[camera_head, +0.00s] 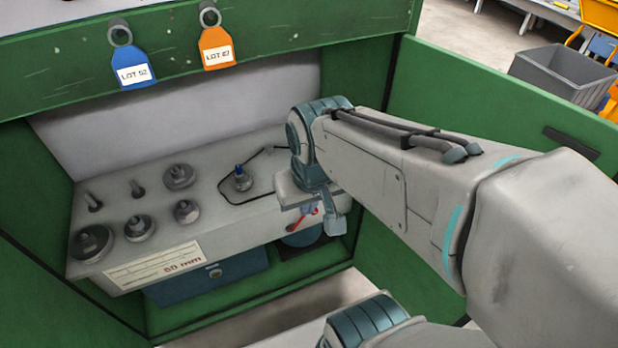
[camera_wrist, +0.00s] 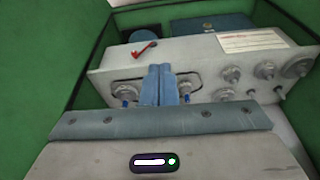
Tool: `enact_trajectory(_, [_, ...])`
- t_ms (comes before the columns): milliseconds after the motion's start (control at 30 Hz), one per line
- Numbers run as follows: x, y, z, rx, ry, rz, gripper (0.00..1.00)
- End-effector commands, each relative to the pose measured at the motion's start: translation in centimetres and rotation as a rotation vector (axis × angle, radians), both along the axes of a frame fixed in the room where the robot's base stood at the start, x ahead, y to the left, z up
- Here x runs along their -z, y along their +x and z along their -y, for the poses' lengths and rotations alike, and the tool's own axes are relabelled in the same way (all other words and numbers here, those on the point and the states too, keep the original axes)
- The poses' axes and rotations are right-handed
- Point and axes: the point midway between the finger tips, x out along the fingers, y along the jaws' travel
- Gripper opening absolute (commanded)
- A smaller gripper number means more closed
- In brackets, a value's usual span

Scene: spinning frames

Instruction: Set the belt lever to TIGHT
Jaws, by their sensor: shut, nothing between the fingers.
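The belt lever is a small red lever on the front face of the grey gear bench. It shows in the head view (camera_head: 298,221), partly hidden by my gripper, and plainly in the wrist view (camera_wrist: 143,50), lying tilted. No TIGHT marking is readable. My gripper (camera_wrist: 161,69) is shut and empty, its two blue fingers side by side; the lever appears just beyond and left of the tips in the wrist view. The gripper also shows in the head view (camera_head: 335,222), beside the lever. Whether they touch cannot be told. A black belt (camera_head: 222,190) runs by a blue-tipped spindle (camera_head: 240,177).
The grey bench (camera_head: 160,215) carries several round gears and a 50 mm label (camera_head: 153,267). A blue drawer (camera_head: 215,277) is below. Green cabinet walls (camera_head: 370,200) close in the sides. Blue (camera_head: 131,65) and orange (camera_head: 216,46) lot tags hang on the top beam.

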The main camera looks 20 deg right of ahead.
Motion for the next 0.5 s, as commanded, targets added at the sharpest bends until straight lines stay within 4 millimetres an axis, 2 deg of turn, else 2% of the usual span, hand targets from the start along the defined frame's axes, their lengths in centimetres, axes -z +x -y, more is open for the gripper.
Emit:
enact_trajectory(133, [1.5,1.2,1.0,0.045,-0.018,0.016,0.00])
enact_trajectory(233, [4.0,3.6,2.9,0.129,-0.049,0.054,0.00])
enact_trajectory(367, [8.8,7.8,6.7,0.270,-0.086,0.137,0.00])
enact_trajectory(500, [14.6,12.1,11.0,0.401,-0.078,0.242,0.00])
